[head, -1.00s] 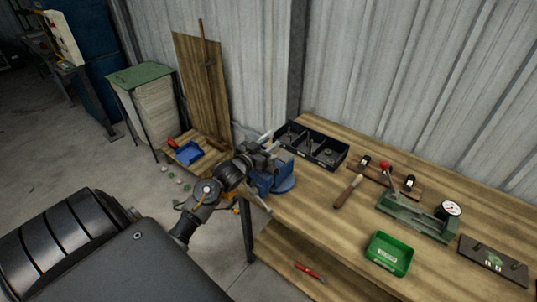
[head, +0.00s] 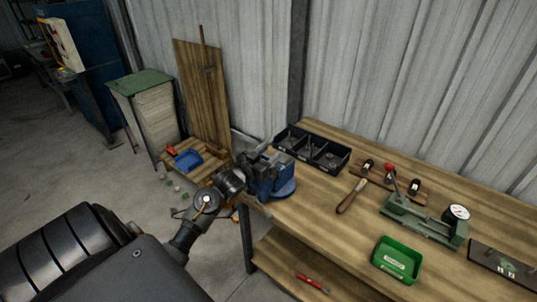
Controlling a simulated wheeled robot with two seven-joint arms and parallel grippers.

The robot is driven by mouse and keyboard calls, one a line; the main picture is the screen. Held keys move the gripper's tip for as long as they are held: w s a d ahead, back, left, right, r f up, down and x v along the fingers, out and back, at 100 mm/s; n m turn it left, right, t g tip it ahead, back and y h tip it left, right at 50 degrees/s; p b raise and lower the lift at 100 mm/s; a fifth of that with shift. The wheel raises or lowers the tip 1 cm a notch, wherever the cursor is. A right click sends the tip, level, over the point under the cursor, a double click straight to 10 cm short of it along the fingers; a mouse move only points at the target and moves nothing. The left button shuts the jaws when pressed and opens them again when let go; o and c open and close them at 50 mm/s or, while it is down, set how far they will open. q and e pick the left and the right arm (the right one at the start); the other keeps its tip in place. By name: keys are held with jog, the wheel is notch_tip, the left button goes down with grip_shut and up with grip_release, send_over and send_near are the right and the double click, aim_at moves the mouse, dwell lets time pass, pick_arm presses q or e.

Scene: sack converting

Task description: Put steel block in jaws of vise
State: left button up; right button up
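The blue vise (head: 282,187) is fixed at the left corner of the wooden workbench. My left gripper (head: 266,158) is at the top of the vise, over its jaws, and covers much of them. I cannot make out the steel block; the gripper and vise hide the place between the fingers. Whether the fingers are open or shut does not show. My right gripper is not in view.
On the workbench (head: 335,215) are a black divided bin (head: 325,158), a wooden-handled tool (head: 350,197), a green fixture with a dial (head: 425,218), a green tray (head: 397,260) and a dark plate (head: 505,262). A red-handled tool (head: 312,284) lies on the lower shelf.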

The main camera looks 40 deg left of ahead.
pick_arm(q)
jog(key=shift+o, duration=0.3)
jog(key=shift+r, duration=0.1)
jog(key=s+b, duration=0.3)
jog(key=s, duration=0.9)
jog(key=shift+d, duration=0.15)
